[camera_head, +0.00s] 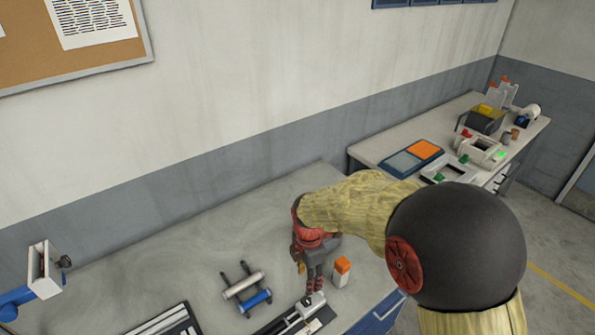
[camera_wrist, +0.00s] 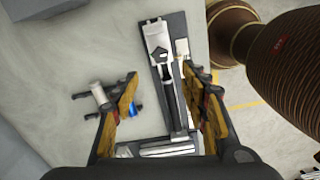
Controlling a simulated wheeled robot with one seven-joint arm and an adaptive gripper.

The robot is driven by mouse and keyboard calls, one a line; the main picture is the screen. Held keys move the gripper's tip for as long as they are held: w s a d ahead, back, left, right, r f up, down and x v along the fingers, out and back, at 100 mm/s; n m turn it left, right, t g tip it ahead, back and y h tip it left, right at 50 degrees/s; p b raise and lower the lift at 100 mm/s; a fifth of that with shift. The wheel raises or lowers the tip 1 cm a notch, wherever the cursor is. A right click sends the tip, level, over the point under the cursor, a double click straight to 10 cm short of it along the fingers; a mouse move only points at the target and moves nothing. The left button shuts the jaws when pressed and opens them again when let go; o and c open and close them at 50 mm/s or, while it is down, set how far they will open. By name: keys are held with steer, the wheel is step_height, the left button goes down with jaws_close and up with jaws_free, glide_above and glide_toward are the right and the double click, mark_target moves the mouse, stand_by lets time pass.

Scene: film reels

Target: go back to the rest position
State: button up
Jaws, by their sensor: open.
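My gripper (camera_head: 315,285) hangs over the right part of the near bench, pointing down. It also shows in the wrist view (camera_wrist: 163,85), with its two fingers spread apart and nothing held between them. Below and between the fingers in the wrist view lies a dark base with a long metal device (camera_wrist: 158,45). The same device (camera_head: 300,318) shows in the head view, just below the gripper and partly hidden by it. I cannot tell from these frames whether the fingertips touch it.
A stand with a white and a blue roller (camera_head: 247,287) is left of the gripper. An orange-topped white box (camera_head: 342,271) stands close on the right. A black tray with metal rods (camera_head: 168,321) and a blue-white device (camera_head: 43,270) are further left. Another bench (camera_head: 375,150) stands behind right.

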steer(key=s+d+r+m+t+b, duration=0.2)
steer(key=s+d+r+m+b, duration=0.2)
steer(key=s+d+r+m, duration=0.3)
steer(key=s+d+r+m+t+b, duration=0.3)
steer(key=s+d+r+m+b, duration=0.2)
steer(key=s+m, duration=0.8)
step_height(320, 180, up, 2)
steer(key=d+m, duration=0.1)
steer(key=m, duration=0.1)
steer(key=shift+s+d+r+m+t, duration=0.25)
steer(key=shift+s+d+m+t, duration=0.05)
steer(key=shift+s+d+m, duration=0.1)
